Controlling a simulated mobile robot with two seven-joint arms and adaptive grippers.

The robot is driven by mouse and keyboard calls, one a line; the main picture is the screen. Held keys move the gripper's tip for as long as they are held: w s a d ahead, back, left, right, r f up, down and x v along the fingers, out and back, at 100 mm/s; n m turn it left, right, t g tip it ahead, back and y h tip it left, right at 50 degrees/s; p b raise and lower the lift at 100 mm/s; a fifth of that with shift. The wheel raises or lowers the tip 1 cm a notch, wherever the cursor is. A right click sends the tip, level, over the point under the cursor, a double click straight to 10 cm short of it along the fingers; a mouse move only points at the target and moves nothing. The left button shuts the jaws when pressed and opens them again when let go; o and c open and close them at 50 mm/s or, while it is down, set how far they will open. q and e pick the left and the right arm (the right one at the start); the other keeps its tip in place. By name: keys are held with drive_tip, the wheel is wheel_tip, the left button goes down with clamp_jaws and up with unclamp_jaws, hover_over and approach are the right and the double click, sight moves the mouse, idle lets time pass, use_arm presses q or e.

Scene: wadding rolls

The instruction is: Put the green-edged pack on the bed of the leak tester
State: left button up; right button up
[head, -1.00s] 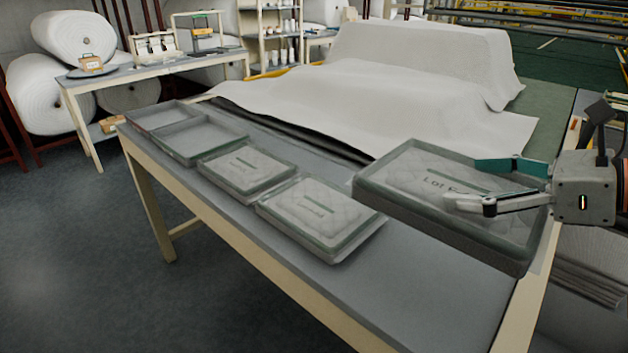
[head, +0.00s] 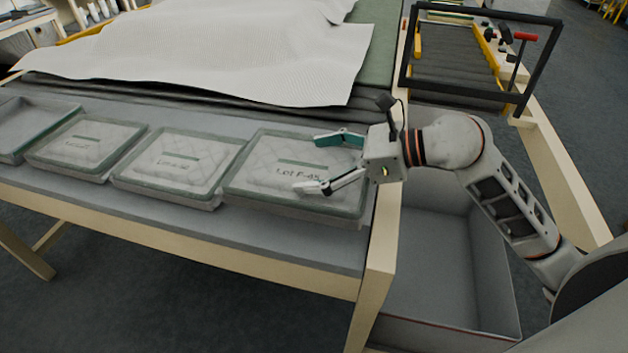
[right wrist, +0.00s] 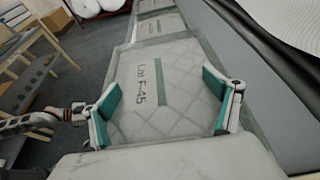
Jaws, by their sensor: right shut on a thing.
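A quilted pale pack labelled Lot F-45 (head: 268,177) lies in the rightmost grey tray (head: 345,210) on the table, with green along the edge. It also shows in the right wrist view (right wrist: 150,120). My right gripper (head: 328,164) reaches over the pack from the right. In the right wrist view its teal-padded fingers (right wrist: 165,105) stand on either side of the pack, shut on it. The pack looks level and still within the tray. I cannot tell for certain which thing is the leak tester.
Packs in trays (head: 178,165) (head: 85,145) and an emptier tray (head: 25,128) stand in a row to the left. White wadding (head: 210,55) covers the table's back. At upper right is a dark frame (head: 550,60) over a roller bed (head: 455,75). A grey bin (head: 450,265) stands beside the table.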

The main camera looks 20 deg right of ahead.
drive_tip(key=shift+f, duration=2.3)
drive_tip(key=shift+f, duration=0.1)
drive_tip(key=shift+f+b, duration=0.15)
drive_tip(key=shift+b, duration=0.15)
drive_tip(key=o, duration=1)
